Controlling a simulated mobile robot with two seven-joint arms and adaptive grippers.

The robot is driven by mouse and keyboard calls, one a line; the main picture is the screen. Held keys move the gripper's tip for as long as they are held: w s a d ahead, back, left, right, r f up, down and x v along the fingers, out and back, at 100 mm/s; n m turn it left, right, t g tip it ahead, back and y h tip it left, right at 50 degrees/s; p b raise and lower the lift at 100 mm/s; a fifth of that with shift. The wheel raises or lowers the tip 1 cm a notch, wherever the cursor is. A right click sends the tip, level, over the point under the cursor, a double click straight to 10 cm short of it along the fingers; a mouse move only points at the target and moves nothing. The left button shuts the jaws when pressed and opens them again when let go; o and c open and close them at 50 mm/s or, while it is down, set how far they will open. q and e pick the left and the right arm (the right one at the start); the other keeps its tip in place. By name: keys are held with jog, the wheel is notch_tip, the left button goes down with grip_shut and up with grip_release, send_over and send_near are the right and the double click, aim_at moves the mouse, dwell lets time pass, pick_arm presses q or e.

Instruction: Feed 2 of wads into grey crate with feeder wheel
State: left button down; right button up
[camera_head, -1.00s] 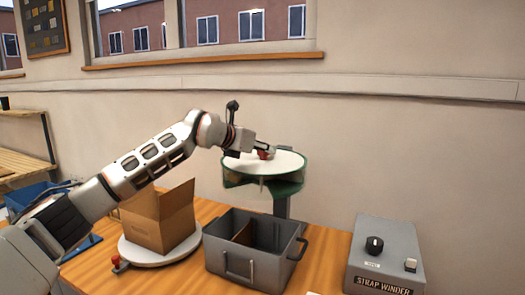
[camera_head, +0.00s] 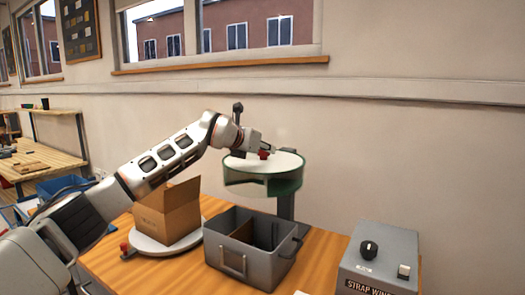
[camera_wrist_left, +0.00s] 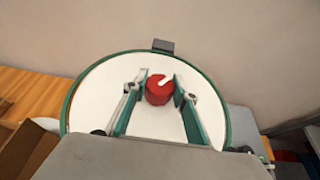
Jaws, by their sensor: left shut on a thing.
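The feeder wheel (camera_head: 285,165) is a green drum with a white top on a dark post. A dark opening shows in its side. My left gripper (camera_head: 262,152) is over the white top, shut on the red knob (camera_wrist_left: 158,92). In the left wrist view the fingers (camera_wrist_left: 160,85) stand on both sides of this knob, which has a white mark on top. The grey crate (camera_head: 232,262) stands on the table in front of the wheel, with a brown divider inside. No wads can be made out, and the crate's floor is partly hidden. My right gripper is not in view.
An open cardboard box (camera_head: 168,215) sits on a white turntable (camera_head: 150,246) left of the crate, with a red knob at its edge. A grey strap winder box (camera_head: 378,262) stands at the right. The wall is close behind the wheel.

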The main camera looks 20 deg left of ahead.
pick_arm(q)
jog(key=shift+r, duration=0.25)
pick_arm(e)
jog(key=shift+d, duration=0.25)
pick_arm(q)
jog(key=c, duration=1.6)
grip_release()
jog(key=shift+f, duration=0.1)
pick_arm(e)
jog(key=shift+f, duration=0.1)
pick_arm(q)
jog(key=shift+f, duration=0.1)
jog(key=shift+s, duration=0.1)
jog(key=v, duration=1.2)
jog(key=shift+d, duration=0.1)
